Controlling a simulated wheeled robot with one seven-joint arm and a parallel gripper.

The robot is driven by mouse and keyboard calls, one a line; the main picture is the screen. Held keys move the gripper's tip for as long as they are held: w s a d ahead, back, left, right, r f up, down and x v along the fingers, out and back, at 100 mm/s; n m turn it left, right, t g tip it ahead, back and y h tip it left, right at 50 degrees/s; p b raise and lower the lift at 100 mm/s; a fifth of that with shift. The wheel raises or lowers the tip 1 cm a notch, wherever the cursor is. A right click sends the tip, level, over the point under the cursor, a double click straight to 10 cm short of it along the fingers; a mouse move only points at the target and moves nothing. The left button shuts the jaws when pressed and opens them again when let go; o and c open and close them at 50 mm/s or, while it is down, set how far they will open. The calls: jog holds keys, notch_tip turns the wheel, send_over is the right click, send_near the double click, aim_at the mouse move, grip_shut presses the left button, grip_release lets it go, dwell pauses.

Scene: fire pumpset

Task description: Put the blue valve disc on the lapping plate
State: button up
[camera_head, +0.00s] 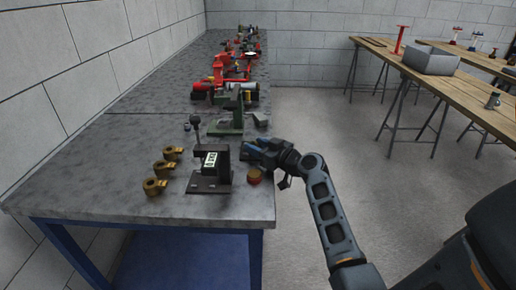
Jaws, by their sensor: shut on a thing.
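My gripper (256,150) is over the right edge of the grey metal bench, pointing left. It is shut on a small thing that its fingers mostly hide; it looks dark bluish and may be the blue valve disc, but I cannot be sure. A flat dark piece lies under and beside the fingers, and I cannot tell whether it is the lapping plate. A round orange-brown piece with a red rim (254,177) sits on the bench just below my gripper.
A dark bracket with a white label (210,165) stands close left of my gripper. A green vise (229,115) and red pump parts (225,80) stand farther back. The bench's front left (90,185) is clear. Wooden tables (455,85) stand right.

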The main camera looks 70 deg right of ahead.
jog(key=shift+f, duration=0.55)
jog(key=o, duration=1.2)
jog(key=shift+s+f, duration=0.1)
jog(key=shift+r+p, duration=0.55)
jog(key=shift+p, duration=0.1)
jog(key=b+v, duration=0.2)
jog(key=v, duration=1)
jog(key=shift+r, duration=0.2)
jog(key=shift+d, duration=0.1)
